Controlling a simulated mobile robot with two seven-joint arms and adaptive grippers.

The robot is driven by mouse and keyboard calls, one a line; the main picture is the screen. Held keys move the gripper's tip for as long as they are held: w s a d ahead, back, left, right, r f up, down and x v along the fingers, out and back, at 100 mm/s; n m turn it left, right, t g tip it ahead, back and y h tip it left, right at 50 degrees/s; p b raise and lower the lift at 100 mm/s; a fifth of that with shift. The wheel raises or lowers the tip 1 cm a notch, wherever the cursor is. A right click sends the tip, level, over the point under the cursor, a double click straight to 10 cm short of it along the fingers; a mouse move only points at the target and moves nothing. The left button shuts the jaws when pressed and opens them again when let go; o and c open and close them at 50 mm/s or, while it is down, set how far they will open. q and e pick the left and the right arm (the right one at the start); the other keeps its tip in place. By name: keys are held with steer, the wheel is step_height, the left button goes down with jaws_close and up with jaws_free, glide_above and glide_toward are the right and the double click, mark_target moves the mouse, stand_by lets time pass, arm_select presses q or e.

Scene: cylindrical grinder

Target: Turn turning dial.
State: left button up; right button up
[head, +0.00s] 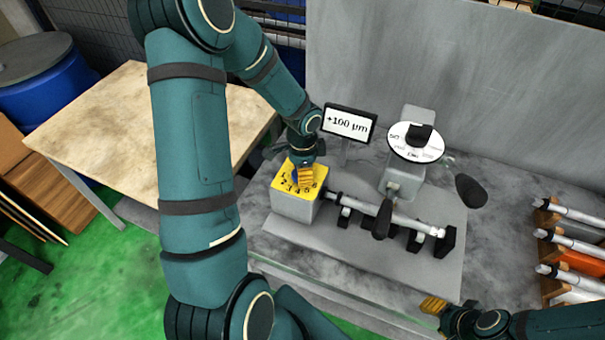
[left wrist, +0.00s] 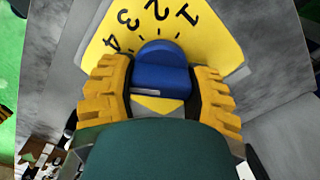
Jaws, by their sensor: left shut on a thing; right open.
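The turning dial is a blue knob (left wrist: 162,70) on a yellow, numbered face (left wrist: 215,25), seen in the left wrist view. In the head view that yellow face (head: 318,192) tops a grey box. My left gripper (head: 304,174) comes down on it from above and hides the knob there. In the left wrist view my left gripper (left wrist: 160,100) has its yellow fingers on both sides of the knob, shut on it. Numbers 1 to 4 show around the knob. My right gripper (head: 433,305) is open and empty at the lower right, partly in view.
A display (head: 349,124) reads "+100 µm". Right of it stands a white round dial (head: 415,145) with a black knob. A metal shaft (head: 390,214) and black handles lie beside the yellow box. A rack (head: 575,250) holds metal parts at right. A wooden table (head: 90,125) stands left.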

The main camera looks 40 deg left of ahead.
arm_select(q)
steer(key=shift+a+n+b, duration=0.1)
steer(key=shift+n+b, duration=0.5)
steer(key=shift+n, duration=0.5)
arm_select(e)
steer(key=shift+f, duration=0.85)
arm_select(q)
steer(key=shift+r, duration=0.1)
steer(key=o, duration=1.2)
steer(key=shift+c, duration=0.2)
step_height(320, 180, up, 12)
